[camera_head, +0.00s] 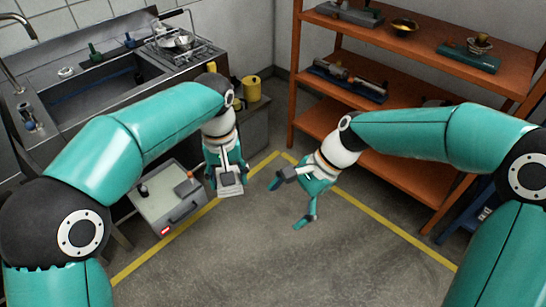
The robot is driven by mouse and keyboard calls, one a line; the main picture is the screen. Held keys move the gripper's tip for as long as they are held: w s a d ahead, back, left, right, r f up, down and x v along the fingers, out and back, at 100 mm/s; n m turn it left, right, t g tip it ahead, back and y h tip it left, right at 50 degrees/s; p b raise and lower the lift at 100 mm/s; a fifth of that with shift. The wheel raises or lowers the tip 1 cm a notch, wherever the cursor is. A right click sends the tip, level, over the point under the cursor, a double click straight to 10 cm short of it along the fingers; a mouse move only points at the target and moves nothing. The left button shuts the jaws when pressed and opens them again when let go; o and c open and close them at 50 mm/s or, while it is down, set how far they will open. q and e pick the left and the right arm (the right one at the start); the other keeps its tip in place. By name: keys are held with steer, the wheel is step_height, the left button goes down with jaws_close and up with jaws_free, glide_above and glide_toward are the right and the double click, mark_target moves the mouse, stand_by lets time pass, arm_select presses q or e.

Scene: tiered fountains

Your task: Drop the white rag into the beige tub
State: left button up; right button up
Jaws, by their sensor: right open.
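My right gripper (289,203) is open and empty over the bare floor in the middle of the view, its fingers pointing down and left. My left gripper (229,184) hangs left of it, pointing down, beside a grey-beige box. A pale patch shows at its lower end; I cannot tell whether this is part of the gripper or a cloth, nor whether the jaws are open. I cannot make out a white rag for certain. No clear beige tub shows.
The grey-beige box (166,214) with a dark handle stands at left on the floor side. A sink counter (100,108) with a stove (185,52) is behind it. A yellow can (250,88) sits at the counter's end. An orange shelf rack (400,170) fills the right. The floor ahead is clear.

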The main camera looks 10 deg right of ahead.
steer(key=w+a+r+m+y, duration=0.35)
steer(key=w+r+y, duration=0.25)
steer(key=r, duration=0.3)
steer(key=shift+m+t, duration=0.4)
steer(key=shift+m, duration=0.35)
steer(key=a+f, duration=0.2)
steer(key=a, duration=0.1)
steer(key=w+a+f, duration=0.1)
steer(key=a+f, duration=0.1)
steer(key=a, duration=0.1)
steer(key=w+a+f, duration=0.1)
steer(key=a+f, duration=0.2)
steer(key=shift+w, duration=0.1)
